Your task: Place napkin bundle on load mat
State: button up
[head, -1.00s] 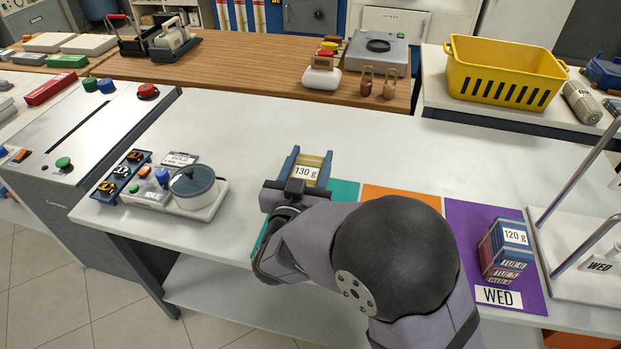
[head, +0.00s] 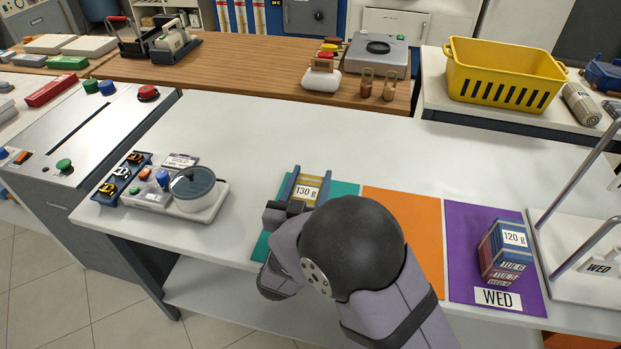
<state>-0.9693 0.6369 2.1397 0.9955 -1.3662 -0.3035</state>
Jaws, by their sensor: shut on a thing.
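The napkin bundle (head: 308,192) is yellowish with a white "130 g" label. My gripper (head: 306,183) is shut on it, with one blue finger on each side. The bundle is over the teal mat (head: 346,190); whether it touches the mat I cannot tell. My arm hides much of the teal mat and its front. An orange mat (head: 405,225) lies bare to its right. A purple mat (head: 465,240) marked "WED" holds a stacked bundle (head: 503,250) labelled "120 g", with "TUE" tags on its side.
A white device with a round grey-lidded pot (head: 194,188) stands to the left. A metal rack with upright rods (head: 580,190) stands at the right. A yellow basket (head: 505,72) is at the back right. The white table (head: 270,125) behind the mats is clear.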

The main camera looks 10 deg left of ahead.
jog(key=shift+f, duration=0.2)
jog(key=o, duration=1.1)
jog(key=shift+o, duration=0.2)
jog(key=shift+s, duration=0.15)
jog(key=s+b, duration=0.2)
jog(key=s, duration=0.4)
jog(key=shift+o, duration=0.4)
jog(key=shift+s, duration=0.55)
